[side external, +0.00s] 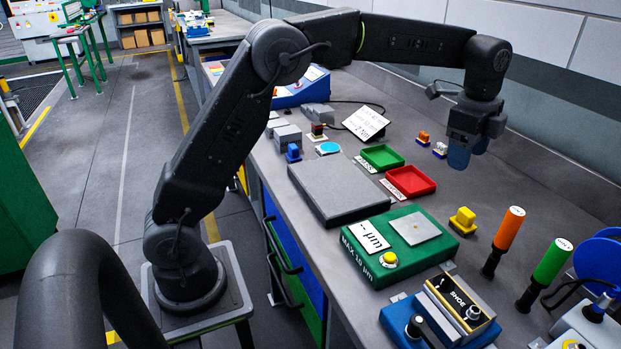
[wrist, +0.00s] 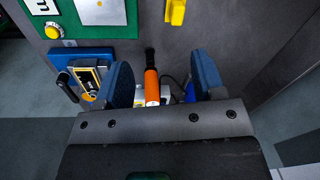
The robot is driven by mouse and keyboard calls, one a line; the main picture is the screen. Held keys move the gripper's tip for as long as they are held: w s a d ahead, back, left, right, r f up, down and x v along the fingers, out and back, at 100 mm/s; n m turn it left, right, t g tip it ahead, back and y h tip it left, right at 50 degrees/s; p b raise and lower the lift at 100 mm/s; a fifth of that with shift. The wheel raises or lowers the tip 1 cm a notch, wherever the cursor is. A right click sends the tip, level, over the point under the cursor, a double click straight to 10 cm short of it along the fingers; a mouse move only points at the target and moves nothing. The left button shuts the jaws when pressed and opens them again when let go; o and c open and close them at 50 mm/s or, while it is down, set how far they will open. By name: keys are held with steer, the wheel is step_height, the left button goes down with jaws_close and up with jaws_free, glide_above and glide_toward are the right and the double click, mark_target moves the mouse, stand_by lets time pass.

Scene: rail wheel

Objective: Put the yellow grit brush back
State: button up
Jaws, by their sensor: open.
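The yellow grit brush (side external: 462,220), a small yellow block with a raised grip, stands on the grey bench to the right of the green gauge box. Part of it also shows at the top of the wrist view (wrist: 176,12). My gripper (side external: 469,156) is open, its blue fingers pointing down above the far side of the bench, well apart from the brush. In the wrist view its fingers (wrist: 162,78) are spread with nothing held between them; the orange handle shows in the gap, on the bench beyond.
The green gauge box (side external: 365,247), red tray (side external: 411,181), green tray (side external: 382,157) and grey plate (side external: 338,190) fill the middle. Orange (side external: 509,227) and green (side external: 552,261) handles stand upright at right. Small orange (side external: 424,137) and white (side external: 440,149) pieces lie near the wall.

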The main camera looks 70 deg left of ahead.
steer(key=s+a+r+n+t, duration=0.2)
steer(key=s+r+n, duration=0.35)
steer(key=s, duration=0.55)
steer(key=s+a+f+n+t, duration=0.1)
steer(key=s+f+n, duration=0.2)
steer(key=s, duration=0.7)
steer(key=s+a+f+n+t, duration=0.1)
steer(key=s+f+n, duration=0.2)
steer(key=s+n, duration=0.3)
steer(key=s, duration=0.4)
steer(key=shift+s+t, duration=0.3)
